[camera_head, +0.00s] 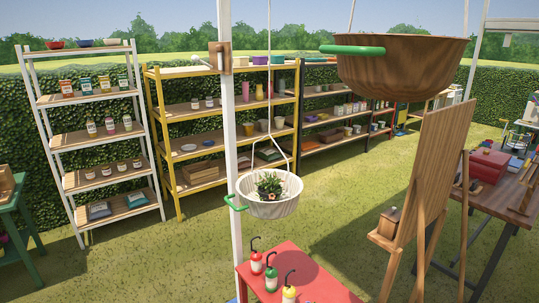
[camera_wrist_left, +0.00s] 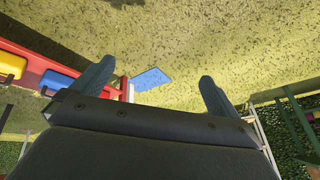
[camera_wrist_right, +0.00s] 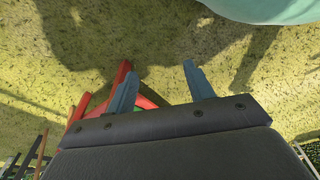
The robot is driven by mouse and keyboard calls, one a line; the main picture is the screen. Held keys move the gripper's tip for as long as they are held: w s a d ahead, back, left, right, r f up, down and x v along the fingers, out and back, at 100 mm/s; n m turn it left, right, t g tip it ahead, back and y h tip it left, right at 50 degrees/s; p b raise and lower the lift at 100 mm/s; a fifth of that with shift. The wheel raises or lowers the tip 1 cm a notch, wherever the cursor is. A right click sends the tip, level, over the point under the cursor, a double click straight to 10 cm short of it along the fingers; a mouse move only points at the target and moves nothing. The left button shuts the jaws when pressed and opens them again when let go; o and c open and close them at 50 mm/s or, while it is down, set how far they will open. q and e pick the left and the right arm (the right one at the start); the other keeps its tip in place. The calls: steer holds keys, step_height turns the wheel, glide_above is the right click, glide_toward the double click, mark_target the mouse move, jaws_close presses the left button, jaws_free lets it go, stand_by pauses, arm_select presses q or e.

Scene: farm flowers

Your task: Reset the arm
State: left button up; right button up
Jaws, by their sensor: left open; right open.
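My left gripper (camera_wrist_left: 157,72) shows in the left wrist view with its two blue-grey fingers spread apart and nothing between them. Grass and a flat blue patch lie beyond it. My right gripper (camera_wrist_right: 159,70) shows in the right wrist view, also open and empty, with grass and shadows beyond. Neither gripper shows in the head view. There, a white hanging basket (camera_head: 270,207) with a flowering plant (camera_head: 268,185) and a green handle hangs at the middle. A brown hanging basket (camera_head: 400,68) with a green handle hangs at the upper right.
A red table (camera_head: 315,271) with several bottles stands at the bottom. A wooden easel (camera_head: 431,170) and a dark table (camera_head: 500,198) stand at the right. White shelves (camera_head: 95,143) and yellow shelves (camera_head: 172,103) stand behind. A pale turquoise object (camera_wrist_right: 265,8) edges the right wrist view. Open grass lies left of centre.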

arm_select(q)
steer(key=s+d+f+g, duration=0.1)
steer(key=s+d, duration=0.3)
steer(key=s, duration=0.5)
steer(key=s+d+f+g+h+b, duration=0.1)
steer(key=s+d+f, duration=0.1)
steer(key=s+d, duration=0.3)
steer(key=s+d+f+g, duration=0.1)
steer(key=s+d, duration=0.3)
steer(key=s, duration=0.9)
steer(key=shift+s+d+f, duration=0.2)
steer(key=shift+s+f, duration=0.2)
steer(key=shift+f, duration=0.25)
arm_select(e)
steer(key=a+r, duration=0.1)
steer(key=w+a+r, duration=0.1)
steer(key=r, duration=0.1)
steer(key=shift+w, duration=0.1)
steer(key=shift+w, duration=0.15)
